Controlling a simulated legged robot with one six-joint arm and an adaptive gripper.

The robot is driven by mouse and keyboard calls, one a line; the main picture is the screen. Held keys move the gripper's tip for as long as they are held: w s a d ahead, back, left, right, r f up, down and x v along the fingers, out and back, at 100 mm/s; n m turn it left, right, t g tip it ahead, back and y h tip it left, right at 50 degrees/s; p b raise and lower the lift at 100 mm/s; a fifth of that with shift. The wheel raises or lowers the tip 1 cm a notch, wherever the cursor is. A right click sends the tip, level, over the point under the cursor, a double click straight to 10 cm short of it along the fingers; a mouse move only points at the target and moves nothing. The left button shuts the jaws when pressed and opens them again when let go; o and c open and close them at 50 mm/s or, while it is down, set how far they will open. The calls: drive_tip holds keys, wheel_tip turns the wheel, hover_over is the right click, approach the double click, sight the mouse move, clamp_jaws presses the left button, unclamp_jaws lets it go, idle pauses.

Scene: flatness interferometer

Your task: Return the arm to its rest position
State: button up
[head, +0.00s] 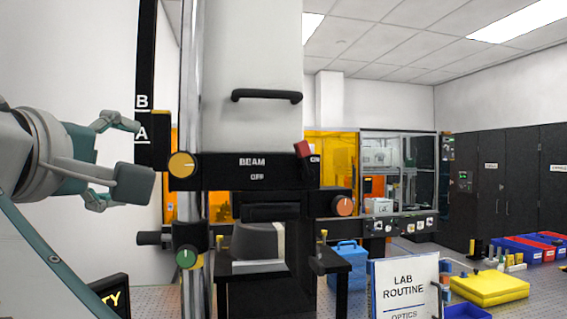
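My gripper (120,164) is at the left of the head view, at the end of my grey and teal arm. Its two teal fingers are spread apart, one high and one low, and nothing shows between them. A dark grey block on my wrist covers part of the lower finger. The gripper is left of the interferometer (252,100), in front of the white wall. I cannot tell whether the upper fingertip touches the black strip marked A and B (145,70) or only overlaps it in the picture.
The interferometer carries an orange knob (183,165), a green knob (186,257) and a red lever (303,150) near the "ON" label. A LAB ROUTINE sign (404,287) stands at front right. Dark cabinets (507,190) line the back.

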drive_tip(key=w+d+f+m+g+h, duration=0.1)
drive_tip(key=w+d+f+m+g, duration=0.2)
drive_tip(key=d+f, duration=0.75)
drive_tip(key=w+d+f+m+g, duration=0.1)
drive_tip(key=w+d+f+g, duration=0.4)
drive_tip(key=d+f, duration=0.5)
drive_tip(key=s+d+f+m+g, duration=0.1)
drive_tip(key=s+d+f+m, duration=0.2)
drive_tip(key=f, duration=0.5)
drive_tip(key=s+d+f+m+g+y, duration=0.1)
drive_tip(key=s+d+f+m, duration=0.3)
drive_tip(key=d+f, duration=0.3)
drive_tip(key=s+d+f+m+g+y, duration=0.1)
drive_tip(key=s+d+f+m, duration=0.3)
drive_tip(key=f, duration=0.5)
drive_tip(key=shift+s+d+g, duration=0.3)
drive_tip(key=shift+s+d, duration=0.45)
drive_tip(key=shift+s, duration=0.05)
